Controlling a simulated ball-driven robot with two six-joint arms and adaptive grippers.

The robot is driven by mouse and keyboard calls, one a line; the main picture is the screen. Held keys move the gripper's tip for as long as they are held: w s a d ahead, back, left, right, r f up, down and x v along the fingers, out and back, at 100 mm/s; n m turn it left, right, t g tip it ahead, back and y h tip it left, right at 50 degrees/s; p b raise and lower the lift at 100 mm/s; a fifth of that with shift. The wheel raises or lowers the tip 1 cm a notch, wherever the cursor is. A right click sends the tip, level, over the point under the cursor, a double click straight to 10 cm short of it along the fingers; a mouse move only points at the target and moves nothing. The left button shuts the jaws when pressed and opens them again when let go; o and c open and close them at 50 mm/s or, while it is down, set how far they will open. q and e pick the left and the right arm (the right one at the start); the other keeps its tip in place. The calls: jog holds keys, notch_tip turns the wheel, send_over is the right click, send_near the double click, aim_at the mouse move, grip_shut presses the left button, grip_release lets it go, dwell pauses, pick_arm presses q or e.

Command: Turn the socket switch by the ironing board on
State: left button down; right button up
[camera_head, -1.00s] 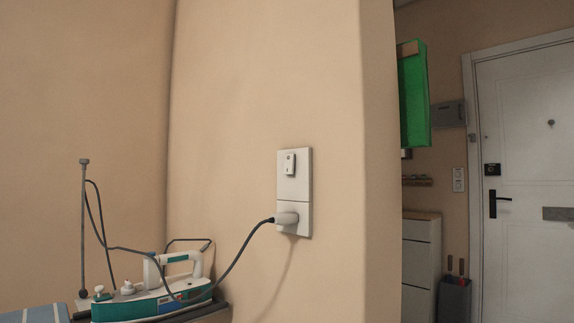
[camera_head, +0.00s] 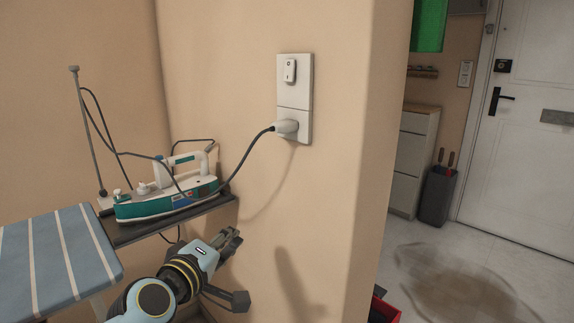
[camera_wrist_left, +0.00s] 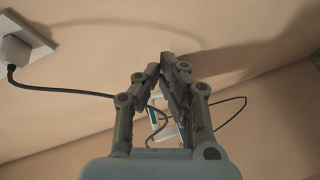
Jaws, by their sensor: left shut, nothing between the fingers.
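The switch itself is outside the left wrist view. My right gripper is not in view.
A teal and white iron (camera_head: 168,196) stands on a dark rest at the end of the striped ironing board (camera_head: 50,262), left of my left gripper. Its cord loops to the plug. The wall corner lies right of the plate, with a white door (camera_head: 530,150) beyond.

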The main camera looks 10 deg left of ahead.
pick_arm(q)
notch_tip(320, 180, up, 30)
jog(key=d+n+t+h+p, duration=0.1)
jog(key=n+t+h+p, duration=0.1)
jog(key=t, duration=0.3)
jog(key=shift+n+t+p, duration=0.3)
jog(key=shift+n+p, duration=0.2)
jog(key=shift+n, duration=0.2)
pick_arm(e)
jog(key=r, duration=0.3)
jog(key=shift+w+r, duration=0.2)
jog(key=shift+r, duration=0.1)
pick_arm(q)
jog(key=shift+w, duration=0.1)
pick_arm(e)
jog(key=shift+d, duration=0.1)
pick_arm(q)
jog(key=shift+w+d+f, duration=0.1)
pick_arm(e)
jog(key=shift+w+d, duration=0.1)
